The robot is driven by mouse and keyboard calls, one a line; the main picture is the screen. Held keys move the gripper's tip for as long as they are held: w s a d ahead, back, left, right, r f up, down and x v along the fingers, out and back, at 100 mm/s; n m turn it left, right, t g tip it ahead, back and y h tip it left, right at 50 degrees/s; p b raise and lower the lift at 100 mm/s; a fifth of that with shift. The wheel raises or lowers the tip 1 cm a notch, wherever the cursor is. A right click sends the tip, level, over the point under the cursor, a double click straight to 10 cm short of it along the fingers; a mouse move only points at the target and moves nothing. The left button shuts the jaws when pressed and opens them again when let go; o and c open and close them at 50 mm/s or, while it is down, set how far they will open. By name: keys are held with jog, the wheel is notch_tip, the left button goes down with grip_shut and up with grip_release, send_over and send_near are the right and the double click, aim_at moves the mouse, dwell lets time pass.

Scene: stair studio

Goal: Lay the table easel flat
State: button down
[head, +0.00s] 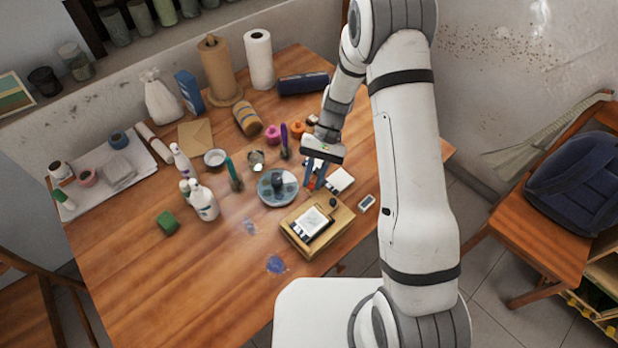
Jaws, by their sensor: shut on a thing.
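The table easel (293,236) is a small wooden box-like stand near the table's front right edge. A card with a dark and pale picture (311,222) rests on its board. The board looks low over its base; its exact tilt is hard to tell from above. My gripper (315,185) points down at the easel's far edge, its blue fingers close together. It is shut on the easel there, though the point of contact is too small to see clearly. A small patch of red shows by the fingers. A dark knob (333,202) is at the easel's far right corner.
A white pad (340,179) lies behind, and a small pale block (367,203) to the right. White bottles (203,203) and a green block (167,223) stand left. The front left table is clear.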

jog(key=shift+w+d+f+b, duration=0.15)
jog(key=shift+w+f+b, duration=0.15)
jog(key=shift+f, duration=0.2)
jog(key=shift+s+d+f, duration=0.1)
jog(key=shift+s+f, duration=0.05)
jog(key=shift+f, duration=0.05)
jog(key=c, duration=1.4)
grip_release()
jog(key=shift+o, duration=0.4)
jog(key=b+v, duration=0.1)
jog(key=v, duration=0.7)
